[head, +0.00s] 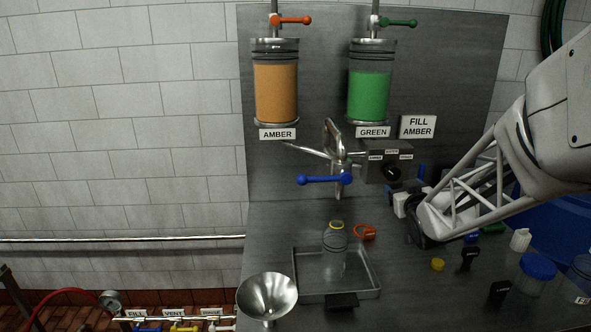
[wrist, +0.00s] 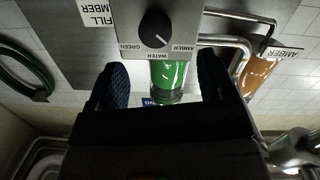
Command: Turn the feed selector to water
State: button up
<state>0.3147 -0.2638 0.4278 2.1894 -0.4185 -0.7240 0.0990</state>
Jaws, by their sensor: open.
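The feed selector is a grey box (head: 372,168) on the back panel, with a round black knob (head: 391,172). The wrist view shows the box inverted, with the knob (wrist: 155,28) above GREEN at left, WATER in the middle and AMBER at right. A small pale mark shows on the knob, but I cannot tell surely which label it points at. My gripper (head: 407,182) is just below and right of the box in the head view. In the wrist view my gripper (wrist: 160,75) is open and empty. Its blue-black fingers straddle the line to the knob, apart from it.
Amber (head: 276,92) and green (head: 369,95) cylinders hang above, with a FILL AMBER sign (head: 417,126). A blue-handled tap (head: 324,179) is left of the box. Below, a clear bottle (head: 334,255) stands in a tray (head: 370,291). A funnel (head: 267,294) and small lidded containers flank it.

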aim_at(394, 175)
jog(key=shift+w+d+f+t+y, duration=0.1)
jog(key=shift+w+d+t+y, duration=0.2)
jog(key=shift+w+d+t, duration=0.3)
jog(key=shift+w+a, duration=0.1)
jog(key=shift+w, duration=0.15)
jog(key=shift+w, duration=3.7)
jog(key=c, duration=0.9)
